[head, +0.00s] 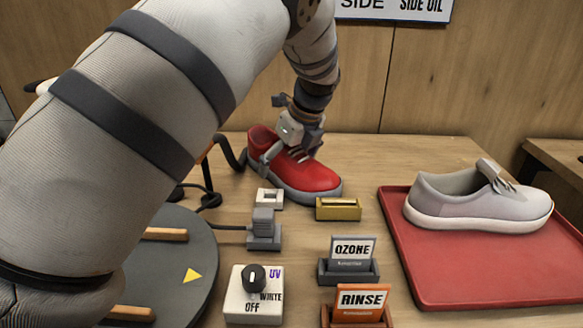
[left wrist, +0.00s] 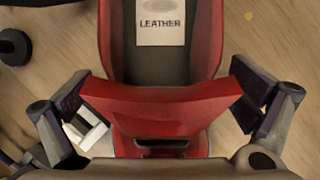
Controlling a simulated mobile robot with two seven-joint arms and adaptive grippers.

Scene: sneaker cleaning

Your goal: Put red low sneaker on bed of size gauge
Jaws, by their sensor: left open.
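The red low sneaker (head: 312,178) stands upright on the wooden table, its toe pointing right and toward me in the head view. My left gripper (head: 285,152) is over its opening from above, with fingers spread. In the left wrist view the sneaker (left wrist: 170,112) lies between the open fingers of the gripper (left wrist: 160,118), one at each side. Gaps show between the fingers and the red upper. A label reading LEATHER is on the insole. I cannot make out a size gauge in either view.
A grey sneaker (head: 480,200) sits on a red tray (head: 450,285) at the right. OZONE (head: 352,250) and RINSE (head: 362,300) card holders, a brass holder (head: 338,209), a dial switch box (head: 254,300) and a dark round plate (head: 190,250) stand in front. Bare table lies behind the tray.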

